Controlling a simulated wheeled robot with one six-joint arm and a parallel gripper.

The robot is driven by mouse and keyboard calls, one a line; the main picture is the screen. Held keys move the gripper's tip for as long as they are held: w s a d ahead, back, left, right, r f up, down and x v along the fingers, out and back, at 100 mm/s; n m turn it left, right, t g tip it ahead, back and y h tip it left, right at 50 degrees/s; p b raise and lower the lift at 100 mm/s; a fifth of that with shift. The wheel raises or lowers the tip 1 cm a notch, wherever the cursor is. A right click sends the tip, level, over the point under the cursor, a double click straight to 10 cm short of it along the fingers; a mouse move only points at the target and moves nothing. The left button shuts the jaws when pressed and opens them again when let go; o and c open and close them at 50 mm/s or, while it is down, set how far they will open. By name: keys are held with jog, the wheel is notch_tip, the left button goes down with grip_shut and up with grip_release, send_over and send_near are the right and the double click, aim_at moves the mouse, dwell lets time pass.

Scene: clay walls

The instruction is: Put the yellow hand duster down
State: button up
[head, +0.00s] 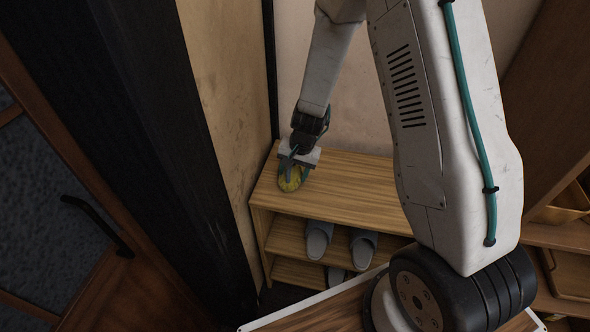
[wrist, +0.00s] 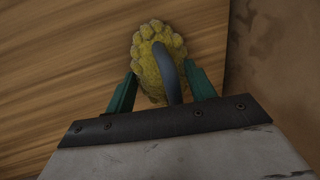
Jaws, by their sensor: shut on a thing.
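The yellow hand duster (head: 291,180) is a fluffy yellow oval with a blue-grey handle loop. It is at the left end of the wooden shelf top (head: 340,187) in the head view. In the wrist view the duster (wrist: 150,65) sits between the green fingers of my gripper (wrist: 162,88), with the handle running between them. My gripper (head: 296,160) is shut on the duster from above. The duster is at or just over the shelf top; I cannot tell whether it touches. Part of it is hidden by my gripper.
Grey slippers (head: 319,238) stand on the shelf below. A clay wall (wrist: 270,75) rises close beside the shelf's left end. The shelf top to the right of the duster is bare. A door with a dark handle (head: 97,222) is at the left.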

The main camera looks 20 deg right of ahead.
jog(key=shift+f, duration=0.15)
jog(key=o, duration=0.8)
jog(key=s+d+r+n, duration=0.1)
jog(key=s+r, duration=0.3)
jog(key=r, duration=0.7)
jog(key=s+r+n, duration=0.1)
jog(key=s+r, duration=0.2)
jog(key=r, duration=0.8)
jog(key=s+r+n, duration=0.1)
jog(key=s+r, duration=0.3)
jog(key=s, duration=0.3)
jog(key=s+d+r+n+h, duration=0.1)
jog(key=s+r, duration=0.3)
jog(key=s, duration=0.4)
jog(key=s+r+n, duration=0.3)
jog(key=s+r, duration=0.1)
jog(key=s, duration=0.3)
jog(key=shift+s+d+r+h, duration=0.1)
jog(key=shift+s+d+h, duration=0.1)
jog(key=shift+d+h, duration=0.2)
